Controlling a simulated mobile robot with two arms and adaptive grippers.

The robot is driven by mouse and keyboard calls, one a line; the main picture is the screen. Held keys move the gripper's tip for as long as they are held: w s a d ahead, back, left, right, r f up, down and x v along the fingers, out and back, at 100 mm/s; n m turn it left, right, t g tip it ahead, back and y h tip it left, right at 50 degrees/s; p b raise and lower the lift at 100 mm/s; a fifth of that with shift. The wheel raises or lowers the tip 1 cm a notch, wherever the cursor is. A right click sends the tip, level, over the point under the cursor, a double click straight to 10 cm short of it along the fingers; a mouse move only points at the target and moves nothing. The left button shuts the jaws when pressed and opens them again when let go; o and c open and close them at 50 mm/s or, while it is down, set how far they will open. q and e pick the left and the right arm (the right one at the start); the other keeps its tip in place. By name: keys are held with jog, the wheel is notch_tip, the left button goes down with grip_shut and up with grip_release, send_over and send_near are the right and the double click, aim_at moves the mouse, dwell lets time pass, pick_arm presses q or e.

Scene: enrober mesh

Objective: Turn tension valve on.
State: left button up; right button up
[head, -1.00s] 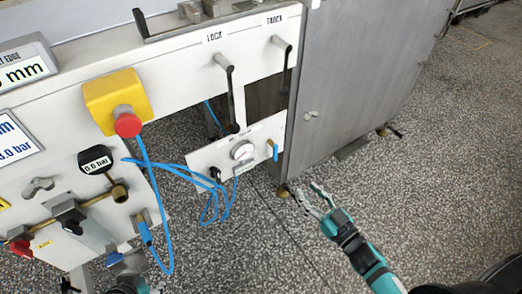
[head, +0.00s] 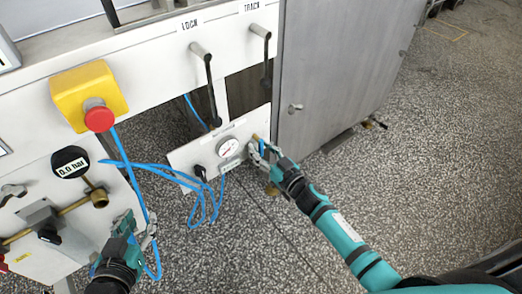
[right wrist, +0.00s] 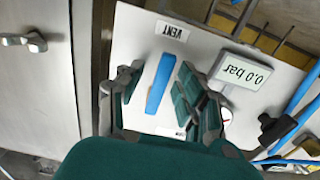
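The valve's blue handle (right wrist: 160,83) stands on a small white panel (head: 190,160) below the LOCK and TRACK levers. My right gripper (head: 262,152) is at the right end of this panel and hides most of the handle in the head view. In the right wrist view, my right gripper (right wrist: 158,92) is open, one finger on each side of the handle, with gaps visible. A VENT label (right wrist: 172,32) appears upside down beyond the handle's end. My left gripper (head: 138,232) is low at the left beside a blue hose; its opening is unclear.
A round gauge (head: 228,147) and a black knob (head: 199,171) share the panel. A display (right wrist: 243,73) reads 0.0 bar. Blue hoses (head: 205,200) loop below. A red stop button (head: 99,117) and a steel cabinet door (head: 335,70) flank the area.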

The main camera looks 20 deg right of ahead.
jog(key=shift+w, duration=0.15)
jog(key=shift+c, duration=0.4)
grip_shut()
